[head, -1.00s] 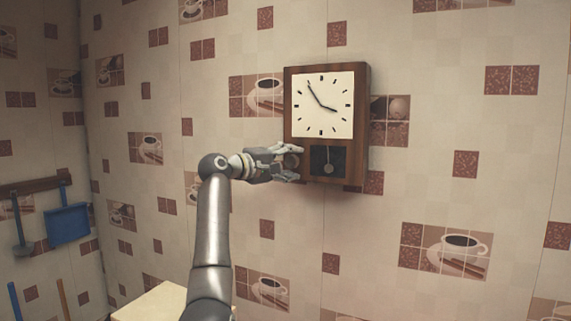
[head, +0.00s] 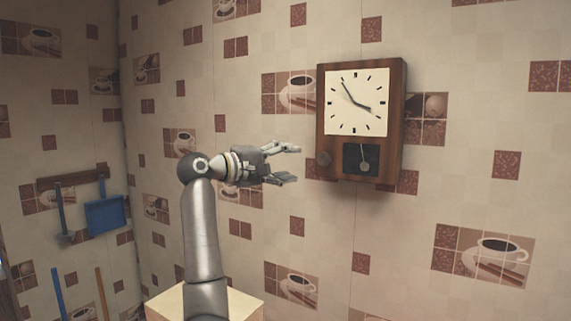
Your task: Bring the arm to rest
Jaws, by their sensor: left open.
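My left arm (head: 202,235) comes up from the lower part of the head view. Its gripper (head: 297,164) is open and empty, with the fingers pointing right toward the wall clock (head: 357,102). The clock has a brown wooden case, a cream face and a dark window with a pendulum (head: 364,166). My right gripper is not in view.
A pale box-like surface (head: 244,303) stands behind my arm at the bottom. A wooden rack (head: 73,179) with a blue dustpan (head: 106,215) hangs on the left wall. The tiled wall right of the clock is clear.

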